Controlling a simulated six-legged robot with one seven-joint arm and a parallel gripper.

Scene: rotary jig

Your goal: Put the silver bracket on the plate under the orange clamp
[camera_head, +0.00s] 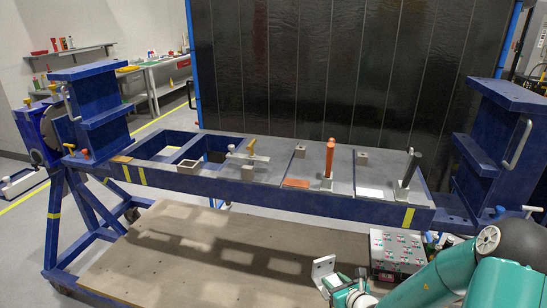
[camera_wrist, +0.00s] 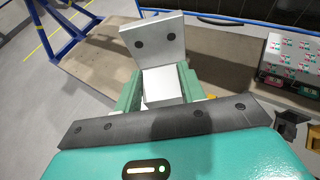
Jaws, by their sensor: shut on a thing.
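The silver bracket (camera_head: 323,268) is L-shaped and held by my gripper (camera_head: 337,284), low in front of the jig and apart from it. In the wrist view the bracket (camera_wrist: 155,40) shows an upright plate with two dark holes, and its other leg sits between the green fingers of my gripper (camera_wrist: 160,88). The orange clamp (camera_head: 329,160) stands upright on the jig's grey top plate (camera_head: 315,169). A flat orange patch (camera_head: 296,183) lies on the plate just left of the clamp's foot.
A black-handled clamp (camera_head: 408,172) stands to the right, near a white patch (camera_head: 370,193). A white-and-yellow clamp (camera_head: 247,157) is to the left. Small square blocks sit on the jig. A control box (camera_head: 396,252) stands below the jig's right end. Tall blue end posts (camera_head: 498,135) flank the jig.

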